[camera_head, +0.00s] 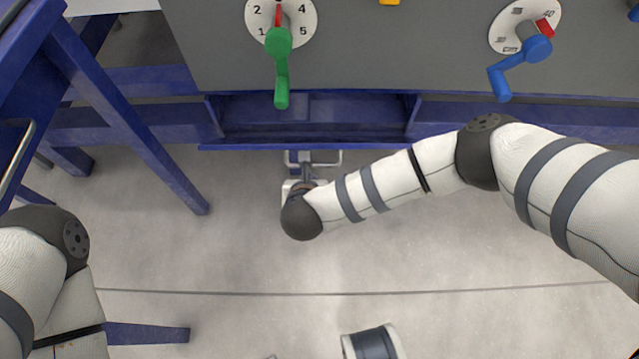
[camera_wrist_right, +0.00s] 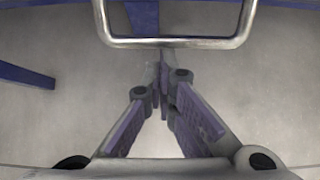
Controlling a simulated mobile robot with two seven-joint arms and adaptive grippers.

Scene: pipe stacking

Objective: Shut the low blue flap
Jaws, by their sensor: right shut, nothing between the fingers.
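The low blue flap (camera_head: 310,146) is below the grey panel in the head view. It stands out from the blue frame, with an open blue recess behind its front edge. A metal bar handle (camera_head: 330,158) sits at its front edge, and this handle also shows at the top of the right wrist view (camera_wrist_right: 175,43). My right gripper (camera_head: 306,171) is at the handle, partly hidden by my own wrist. In the right wrist view its fingers (camera_wrist_right: 165,62) are shut and empty, with the tips just below the bar. I cannot tell whether they touch it.
The grey panel (camera_head: 400,55) above carries a dial with a green lever (camera_head: 280,75) and a dial with a blue lever (camera_head: 522,62). Blue frame legs (camera_head: 135,120) stand at the left. The floor (camera_head: 200,255) in front of the flap is mostly clear.

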